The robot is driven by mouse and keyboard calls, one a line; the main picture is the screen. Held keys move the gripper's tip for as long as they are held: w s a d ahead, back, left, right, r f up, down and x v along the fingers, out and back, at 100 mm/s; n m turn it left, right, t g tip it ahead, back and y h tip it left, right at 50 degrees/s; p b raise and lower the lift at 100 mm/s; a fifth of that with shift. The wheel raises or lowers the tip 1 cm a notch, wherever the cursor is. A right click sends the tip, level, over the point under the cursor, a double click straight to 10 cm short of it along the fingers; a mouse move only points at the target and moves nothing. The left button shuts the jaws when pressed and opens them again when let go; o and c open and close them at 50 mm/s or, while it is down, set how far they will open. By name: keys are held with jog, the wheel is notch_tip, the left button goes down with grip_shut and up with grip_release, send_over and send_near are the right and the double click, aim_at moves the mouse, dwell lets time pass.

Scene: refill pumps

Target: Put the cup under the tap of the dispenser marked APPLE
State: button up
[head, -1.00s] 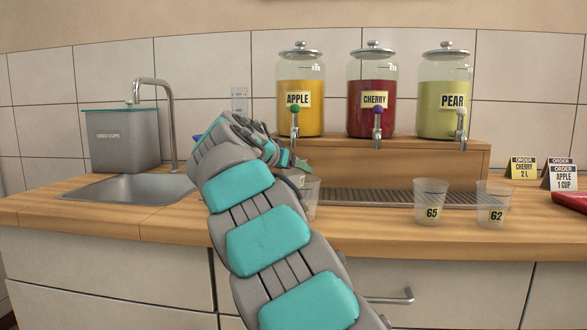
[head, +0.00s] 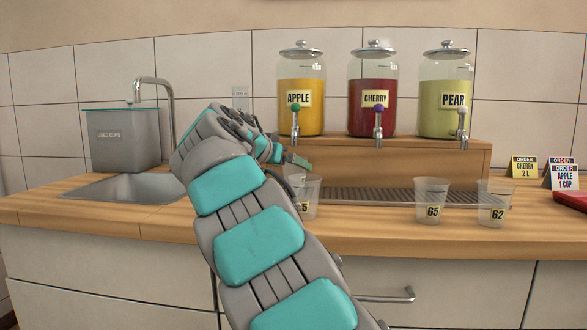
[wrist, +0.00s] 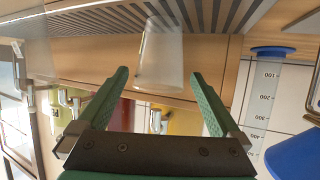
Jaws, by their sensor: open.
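The APPLE dispenser (head: 301,122) is a glass jar of yellow juice on the wooden stand, with a green-knobbed tap (head: 296,118). A clear cup (head: 309,192) stands on the counter below and in front of it; its left part and label are partly hidden by my arm. My gripper (head: 294,163) is by that cup's upper left, its fingers mostly hidden in the head view. In the wrist view, which looks upside down, my green fingers (wrist: 164,82) are spread, with a clear cup (wrist: 160,62) showing between and beyond them. I cannot tell any contact.
Cups marked 65 (head: 432,202) and 62 (head: 494,204) stand to the right. CHERRY (head: 371,118) and PEAR (head: 444,118) dispensers share the stand above the drip tray (head: 380,196). A sink (head: 125,188) lies left.

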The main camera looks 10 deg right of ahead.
jog(key=v, duration=0.9)
jog(key=shift+b, duration=0.35)
